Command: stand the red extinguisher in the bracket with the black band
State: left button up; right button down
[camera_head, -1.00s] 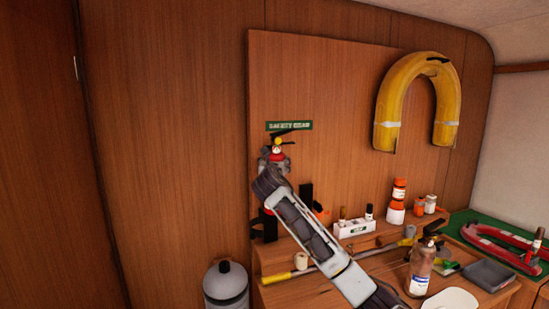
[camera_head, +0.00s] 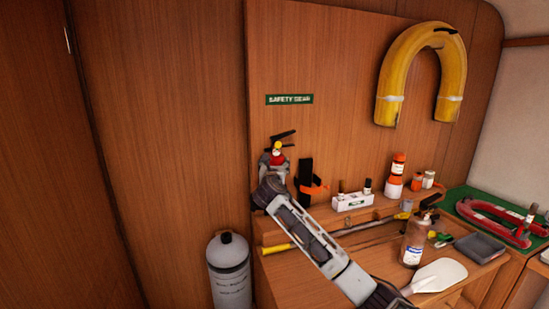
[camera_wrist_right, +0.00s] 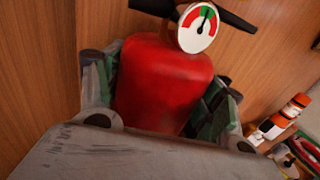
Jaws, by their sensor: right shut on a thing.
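The red extinguisher (camera_head: 277,158), with a black handle and a round gauge, is upright against the wooden panel below a green sign. Its red body fills the middle of the right wrist view (camera_wrist_right: 165,85). My right gripper (camera_head: 273,170) is shut around its upper body, a finger on each side. My arm hides its lower part. A black bracket with an orange band (camera_head: 309,186) is on the panel just to the right. The bracket with the black band is not visible; whether the extinguisher's base touches one is hidden. My left gripper is out of view.
A grey cylinder (camera_head: 229,272) stands left of the wooden bench. On the bench are a yellow-ended pole (camera_head: 278,247), a brown bottle (camera_head: 413,243), a white box (camera_head: 352,202) and orange-and-white containers (camera_head: 396,175). A yellow horseshoe buoy (camera_head: 395,80) hangs at upper right.

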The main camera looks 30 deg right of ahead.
jog(key=shift+f, duration=0.6)
notch_tip(320, 180, down, 4)
dwell(0.6)
jog(key=c, duration=0.7)
grip_release()
jog(key=shift+f, duration=0.4)
jog(key=o, duration=0.5)
jog(key=shift+s+a+r, duration=0.1)
jog(key=shift+s+r, duration=0.05)
